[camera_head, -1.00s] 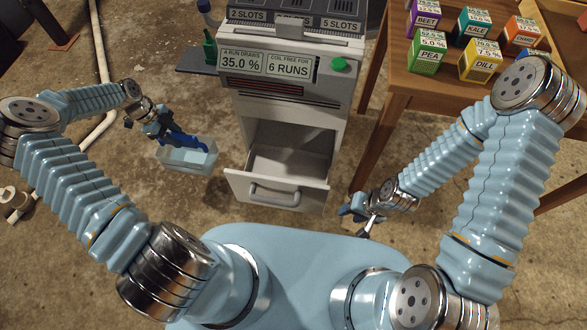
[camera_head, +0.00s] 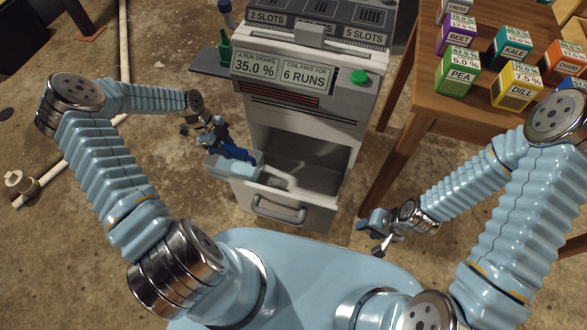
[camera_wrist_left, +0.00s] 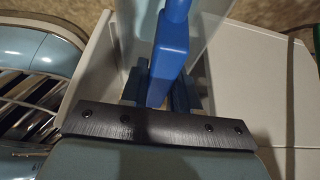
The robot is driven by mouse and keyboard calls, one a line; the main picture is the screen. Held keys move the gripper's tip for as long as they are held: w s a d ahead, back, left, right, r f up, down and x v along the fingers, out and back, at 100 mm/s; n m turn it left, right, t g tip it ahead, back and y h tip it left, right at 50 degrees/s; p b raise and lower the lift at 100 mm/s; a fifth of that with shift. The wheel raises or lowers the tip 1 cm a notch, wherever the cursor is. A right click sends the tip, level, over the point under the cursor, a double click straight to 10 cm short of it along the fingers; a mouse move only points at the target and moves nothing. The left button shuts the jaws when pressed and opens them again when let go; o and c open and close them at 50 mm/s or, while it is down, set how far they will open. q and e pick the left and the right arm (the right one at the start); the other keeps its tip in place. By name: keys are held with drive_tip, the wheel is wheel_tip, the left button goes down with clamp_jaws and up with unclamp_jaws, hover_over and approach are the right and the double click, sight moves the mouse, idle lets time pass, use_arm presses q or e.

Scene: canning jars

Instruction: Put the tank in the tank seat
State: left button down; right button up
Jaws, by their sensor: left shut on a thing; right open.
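The tank (camera_head: 222,168) is a pale, see-through blue box with a dark blue handle. My left gripper (camera_head: 226,146) is shut on that handle, which also shows between the fingers in the left wrist view (camera_wrist_left: 171,48). The tank hangs at the left side of the open drawer (camera_head: 262,206) and overlaps its left edge in the head view. I cannot tell whether they touch. No tank seat is clearly made out. My right gripper (camera_head: 376,232) is open and empty, right of the drawer.
The grey cabinet (camera_head: 300,115) above the drawer has a green button (camera_head: 358,77) and printed labels. A wooden table (camera_head: 436,98) with several seed boxes stands at the right. A green bottle (camera_head: 226,52) stands on a side shelf at the left. A pale pipe (camera_head: 95,135) lies on the floor.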

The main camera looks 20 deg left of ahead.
use_arm(q)
drive_tip(key=d+f+b, duration=0.2)
drive_tip(key=d+b, duration=0.2)
drive_tip(key=d, duration=0.7)
drive_tip(key=d+f+b, duration=0.1)
drive_tip(key=d+b, duration=0.3)
drive_tip(key=d, duration=0.7)
drive_tip(key=shift+s+f, duration=0.25)
drive_tip(key=shift+f, duration=0.1)
drive_tip(key=c, duration=0.8)
unclamp_jaws()
